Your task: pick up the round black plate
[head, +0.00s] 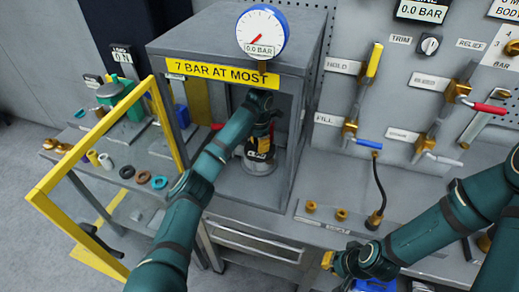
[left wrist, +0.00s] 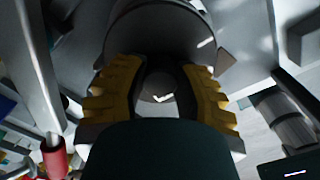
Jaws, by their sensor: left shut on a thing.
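My left gripper (head: 262,146) is inside the grey box under the yellow "7 BAR AT MOST" sign. In the left wrist view its two yellow-padded fingers (left wrist: 158,90) are closed on either side of a dark round piece (left wrist: 157,74), which I take to be the round black plate. Most of the plate is hidden by the fingers and wrist. A round grey body (left wrist: 165,25) shows just beyond it. In the head view a pale round base (head: 260,165) stands below the gripper.
The box's yellow-framed door (head: 100,135) stands open at the left. A gauge (head: 262,32) reading 0.0 bar tops the box. Rings and small parts lie on the left bench (head: 105,165). Valve handles and a black hose (head: 378,185) are at the right.

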